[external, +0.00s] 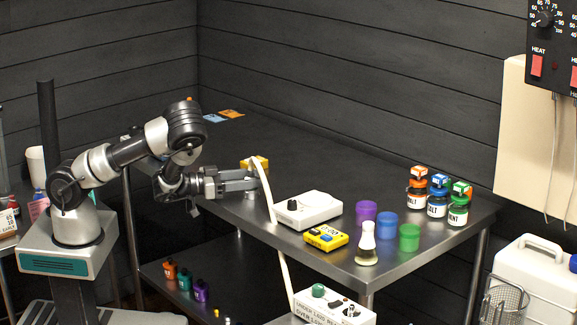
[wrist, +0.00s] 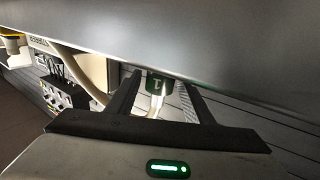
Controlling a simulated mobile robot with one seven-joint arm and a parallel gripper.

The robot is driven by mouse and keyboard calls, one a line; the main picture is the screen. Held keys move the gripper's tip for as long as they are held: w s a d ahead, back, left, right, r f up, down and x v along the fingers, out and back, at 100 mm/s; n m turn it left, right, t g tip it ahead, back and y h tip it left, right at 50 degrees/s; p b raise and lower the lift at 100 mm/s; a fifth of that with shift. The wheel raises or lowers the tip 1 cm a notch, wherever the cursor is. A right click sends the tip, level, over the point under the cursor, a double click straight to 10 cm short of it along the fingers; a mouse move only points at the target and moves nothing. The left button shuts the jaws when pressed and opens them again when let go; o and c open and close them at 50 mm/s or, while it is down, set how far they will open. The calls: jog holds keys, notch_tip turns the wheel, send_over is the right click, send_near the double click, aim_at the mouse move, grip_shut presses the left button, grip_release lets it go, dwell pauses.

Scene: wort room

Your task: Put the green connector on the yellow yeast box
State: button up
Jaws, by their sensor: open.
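My gripper (external: 250,183) is open near the table's left front edge. In the wrist view its two dark fingers (wrist: 160,86) reach forward with a gap between them. A green piece with a white mark, seemingly the green connector (wrist: 156,82), shows in that gap; I cannot tell whether the fingers touch it. A pale hose lies just below it. In the external view I cannot make out the connector at the fingers. A yellow box with dark markings (external: 326,239) lies near the table's front edge. Another yellow object (external: 250,161) is partly hidden behind my gripper.
A white device with a black knob (external: 309,210) stands right of my gripper. A pale hose (external: 268,195) hangs over the table edge beside the fingers. Purple, blue and green cups (external: 409,237), a flask (external: 366,243) and several jars (external: 437,200) stand right. The back tabletop is mostly clear.

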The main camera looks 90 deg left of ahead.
jog(key=shift+o, duration=0.4)
jog(key=v, duration=0.4)
jog(key=shift+d, duration=0.1)
